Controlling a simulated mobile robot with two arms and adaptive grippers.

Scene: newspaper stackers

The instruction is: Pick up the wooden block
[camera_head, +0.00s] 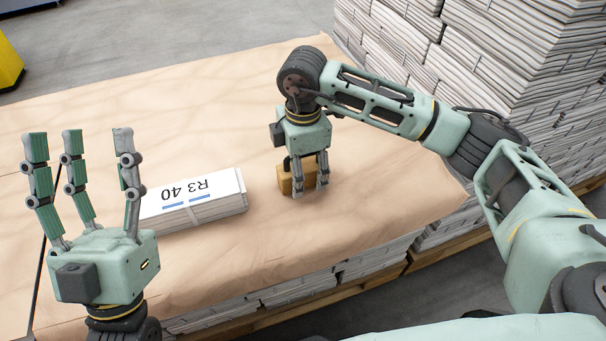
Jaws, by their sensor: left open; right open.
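The wooden block (285,184) is a small tan block on the brown paper-covered top of the stack. My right gripper (309,190) points straight down at it, with its fingers around or right in front of the block. The fingers hide part of the block, and I cannot tell whether they touch it. The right gripper is open. My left gripper (82,146) is at the left, with its fingers pointing up, spread open and empty, away from the block.
A white newspaper bundle (228,189) marked "R3 40" lies between the grippers, left of the block. Tall newspaper stacks (500,60) stand at the back right. The brown paper surface (150,110) is clear behind the bundle. A yellow object (8,65) stands at the far left.

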